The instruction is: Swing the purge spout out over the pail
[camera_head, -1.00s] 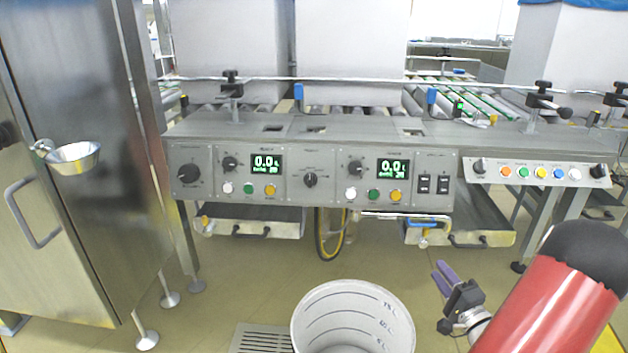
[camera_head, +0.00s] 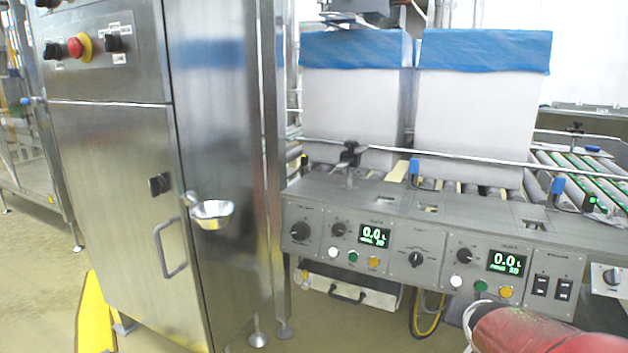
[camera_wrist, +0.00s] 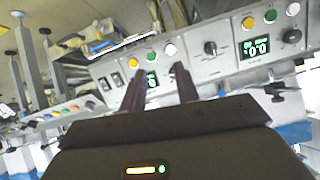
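My gripper (camera_wrist: 159,68) shows only in the wrist view, with its two dark fingers apart and nothing seen between them. It points toward the grey control console (camera_wrist: 215,60), which appears upside down there. A thin pale pipe (camera_wrist: 122,44) runs along the console's edge in the wrist view; I cannot tell for sure that it is the purge spout. In the head view my red arm enters at the lower right, and my gripper is out of frame. The pail is not in the head view now, and I cannot make it out in the wrist view.
A tall steel cabinet (camera_head: 120,190) with a small steel bowl (camera_head: 212,213) stands left of the console (camera_head: 400,235). A drawer-like tray (camera_head: 350,288) and a yellow hose (camera_head: 430,318) are under the console. Blue-topped white boxes (camera_head: 480,110) stand behind.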

